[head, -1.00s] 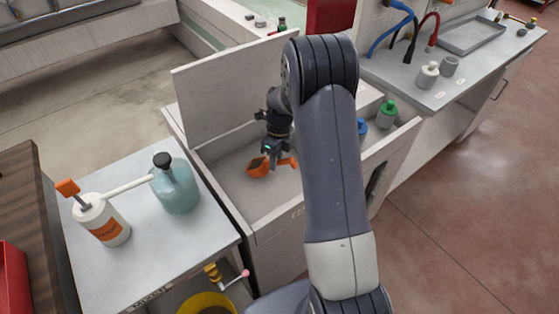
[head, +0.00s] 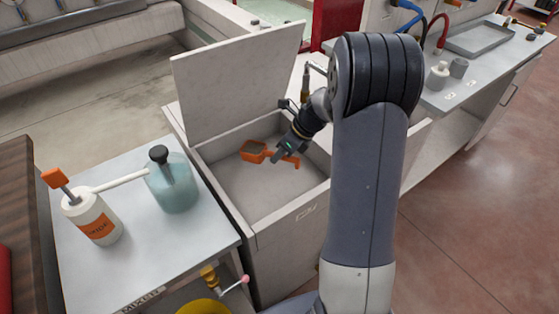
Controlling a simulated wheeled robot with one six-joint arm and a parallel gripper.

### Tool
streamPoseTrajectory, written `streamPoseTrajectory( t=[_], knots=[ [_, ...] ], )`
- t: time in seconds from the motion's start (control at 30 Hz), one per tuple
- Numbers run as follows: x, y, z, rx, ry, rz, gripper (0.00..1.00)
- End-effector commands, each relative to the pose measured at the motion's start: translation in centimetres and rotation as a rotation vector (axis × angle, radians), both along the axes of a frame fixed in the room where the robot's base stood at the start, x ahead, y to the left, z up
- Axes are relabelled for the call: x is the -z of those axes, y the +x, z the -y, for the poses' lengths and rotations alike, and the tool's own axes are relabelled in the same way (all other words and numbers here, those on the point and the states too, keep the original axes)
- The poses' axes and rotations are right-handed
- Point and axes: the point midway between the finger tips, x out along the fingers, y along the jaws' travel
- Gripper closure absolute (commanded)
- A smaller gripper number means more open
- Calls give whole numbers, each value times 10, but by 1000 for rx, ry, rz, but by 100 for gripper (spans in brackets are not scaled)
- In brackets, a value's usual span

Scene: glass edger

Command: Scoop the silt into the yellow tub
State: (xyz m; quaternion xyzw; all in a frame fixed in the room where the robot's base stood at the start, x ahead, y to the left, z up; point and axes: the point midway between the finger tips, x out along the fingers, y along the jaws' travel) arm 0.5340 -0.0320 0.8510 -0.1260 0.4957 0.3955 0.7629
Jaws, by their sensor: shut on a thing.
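My gripper (head: 279,156) is shut on the handle of an orange scoop (head: 248,157), inside the open grey tank (head: 243,221). The scoop's bowl points left and holds grey-brown silt (head: 256,149). Whether the scoop touches the tank floor or hangs above it, I cannot tell. The tank's floor is pale grey, and no clear silt heap shows on it. The yellow tub (head: 203,307) is low at the bottom edge, below the side table; only its top part shows and its inside is cut off.
The tank's raised lid (head: 237,82) stands behind the scoop. A side table (head: 140,262) at the left bears a teal jug (head: 172,185) and a white bottle (head: 95,218). A brass valve (head: 209,277) with a pink-knobbed lever sits above the tub. A bench (head: 470,80) is at the right.

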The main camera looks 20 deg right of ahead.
Motion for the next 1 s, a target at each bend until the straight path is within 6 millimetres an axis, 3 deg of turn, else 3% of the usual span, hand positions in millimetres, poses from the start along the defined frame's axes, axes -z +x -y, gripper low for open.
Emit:
streamPoseTrajectory(
  t=[0.63, 1.0],
  knots=[
    [-8, 0, 0, 0, 78, 69, 100],
    [-45, 0, 0, 0, 77, 68, 100]
  ],
)
